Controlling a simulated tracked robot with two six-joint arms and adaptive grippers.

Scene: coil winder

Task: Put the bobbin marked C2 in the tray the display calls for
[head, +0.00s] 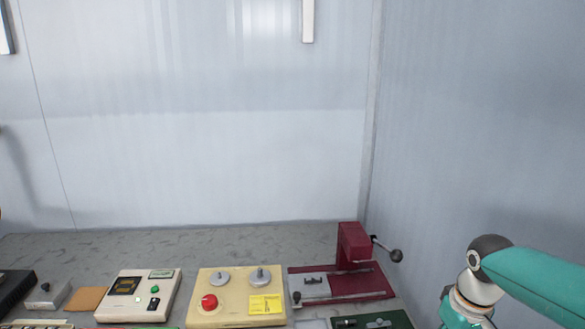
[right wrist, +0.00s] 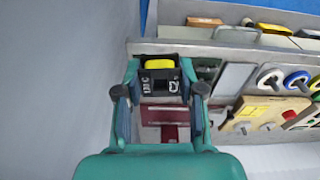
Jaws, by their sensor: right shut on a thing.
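My right gripper (right wrist: 160,90) is shut on a dark block-like thing with a yellow top (right wrist: 159,65), which looks like a bobbin. Pale marks show on its dark face, but I cannot read them surely. It is held above the bench, near its edge in the right wrist view. In the head view only my right arm shows at the lower right; its gripper is out of frame. A beige box with a dark display (head: 125,286) stands on the bench at the lower left; its text is too small to read. I cannot make out the trays surely. My left gripper is not in view.
A cream box with a red button (head: 209,302) and two grey knobs stands mid-bench. A maroon lever press (head: 352,247) is to its right, by the wall. Several coloured spools, including a blue one (right wrist: 296,81), show in the right wrist view. The bench's back strip is clear.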

